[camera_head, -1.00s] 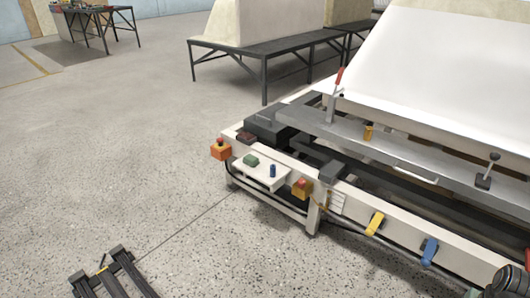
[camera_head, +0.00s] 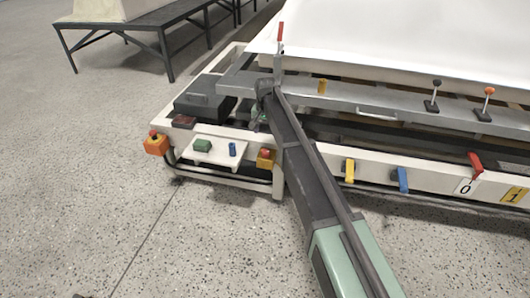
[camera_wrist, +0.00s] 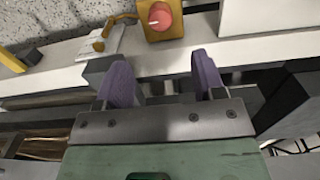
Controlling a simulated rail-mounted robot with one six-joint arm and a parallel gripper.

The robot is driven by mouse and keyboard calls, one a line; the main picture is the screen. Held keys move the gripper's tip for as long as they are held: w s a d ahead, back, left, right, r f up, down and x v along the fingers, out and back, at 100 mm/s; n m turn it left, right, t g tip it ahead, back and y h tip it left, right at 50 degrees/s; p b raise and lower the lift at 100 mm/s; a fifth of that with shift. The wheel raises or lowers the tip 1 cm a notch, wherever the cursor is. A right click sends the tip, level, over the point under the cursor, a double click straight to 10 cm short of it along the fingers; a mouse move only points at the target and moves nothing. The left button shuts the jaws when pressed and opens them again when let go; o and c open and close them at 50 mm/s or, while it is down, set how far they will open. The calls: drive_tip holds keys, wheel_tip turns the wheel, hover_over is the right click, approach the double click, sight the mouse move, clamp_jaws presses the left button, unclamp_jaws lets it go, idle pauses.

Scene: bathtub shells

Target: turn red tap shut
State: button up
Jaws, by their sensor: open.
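The red tap (camera_head: 475,163) is on the white front rail at the right in the head view. My gripper (camera_wrist: 155,80) is open and empty in the wrist view, with two purple fingers apart. It is over the machine frame near a red button box (camera_wrist: 160,18), well left of the red tap in the head view. The arm mostly hides it there. The red tap is outside the wrist view.
A yellow tap (camera_head: 350,170) and a blue tap (camera_head: 403,180) hang on the same rail, left of the red one. Black-knobbed (camera_head: 435,97) and orange-knobbed (camera_head: 486,103) levers and a red-handled clamp (camera_head: 280,35) stand behind. Floor in front is clear.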

sight(266, 151)
wheel_tip(266, 151, down, 11)
drive_tip(key=b, duration=1)
drive_tip(key=shift+b, duration=0.3)
drive_tip(key=shift+r, duration=0.1)
drive_tip(key=c, duration=0.9)
